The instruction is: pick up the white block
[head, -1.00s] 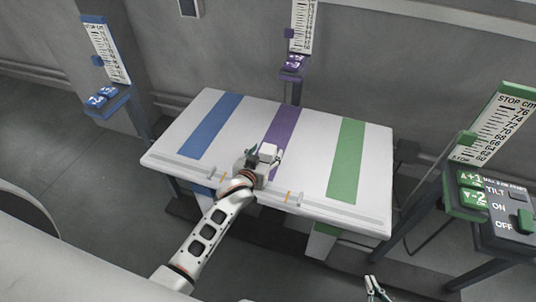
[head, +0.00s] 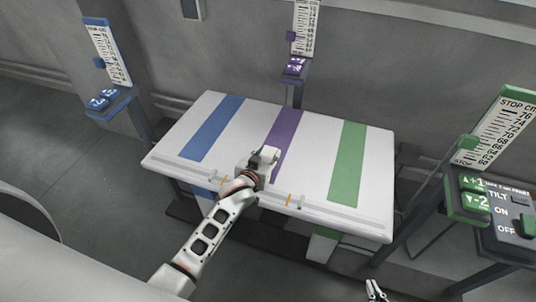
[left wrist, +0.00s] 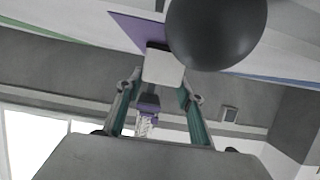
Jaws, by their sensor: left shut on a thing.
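The white block (left wrist: 164,66) shows in the left wrist view between the teal fingers of my left gripper (left wrist: 160,94), which is shut on it. In the head view my left gripper (head: 258,162) is over the near middle part of the striped table (head: 228,150), by the purple stripe. The block is hard to tell from the white gripper parts there. Whether it touches the table cannot be told. My right gripper (head: 376,291) shows only at the bottom edge, away from the table, too small to judge its opening.
A dark ball (left wrist: 215,32) is close in the left wrist view. Scale posts with blue (head: 108,98), purple (head: 295,66) and green (head: 468,195) buttons stand around the table. A grey panel (head: 515,215) marked TILT is at the right. The table's stripes are clear.

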